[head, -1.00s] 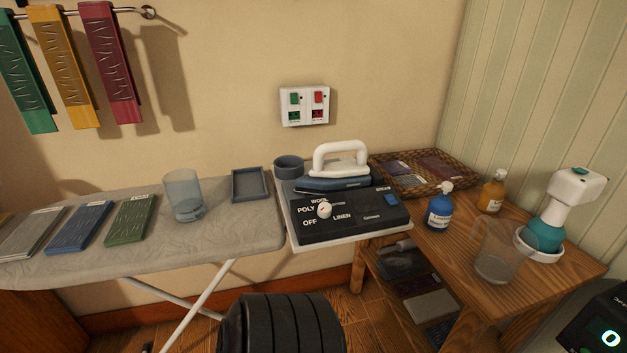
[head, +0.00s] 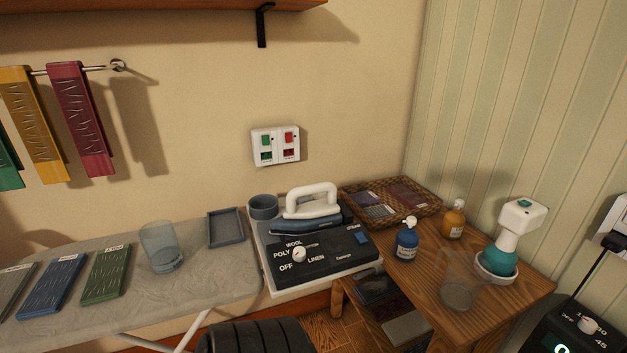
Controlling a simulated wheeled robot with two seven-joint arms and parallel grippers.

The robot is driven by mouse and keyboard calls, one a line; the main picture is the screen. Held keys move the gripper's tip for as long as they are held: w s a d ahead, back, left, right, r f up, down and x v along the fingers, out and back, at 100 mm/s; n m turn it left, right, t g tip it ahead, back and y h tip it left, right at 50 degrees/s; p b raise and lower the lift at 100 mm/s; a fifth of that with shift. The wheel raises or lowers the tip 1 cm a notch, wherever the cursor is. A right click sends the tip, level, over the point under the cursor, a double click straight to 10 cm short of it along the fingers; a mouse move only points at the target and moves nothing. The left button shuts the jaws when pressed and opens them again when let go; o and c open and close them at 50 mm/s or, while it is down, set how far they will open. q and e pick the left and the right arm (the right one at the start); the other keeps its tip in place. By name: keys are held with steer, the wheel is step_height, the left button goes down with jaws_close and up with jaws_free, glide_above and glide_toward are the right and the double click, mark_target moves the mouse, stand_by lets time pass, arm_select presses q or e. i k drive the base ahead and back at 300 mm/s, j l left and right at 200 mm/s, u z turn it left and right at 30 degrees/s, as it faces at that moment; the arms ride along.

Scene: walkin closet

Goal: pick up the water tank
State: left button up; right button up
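A clear bluish open-topped container (head: 160,248), which looks like the water tank, stands upright on the grey ironing board (head: 215,290), left of the iron station. The iron station (head: 320,262) has a fabric dial, a white-handled iron (head: 312,205) resting on it and a round grey cup-like part (head: 263,207) at its back left. A second clear vessel (head: 458,290), like a jug, stands on the wooden table. Neither of my grippers is in view.
A grey tray (head: 226,228) and several coloured folded pieces lie on the board. The wooden table (head: 500,300) holds a blue bottle (head: 406,240), an amber bottle (head: 453,220), a white-and-teal device (head: 505,245) and a wicker basket (head: 425,215). A shelf (head: 150,15) hangs above.

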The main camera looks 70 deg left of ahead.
mark_target(163, 252)
steer(key=u, duration=3.35)
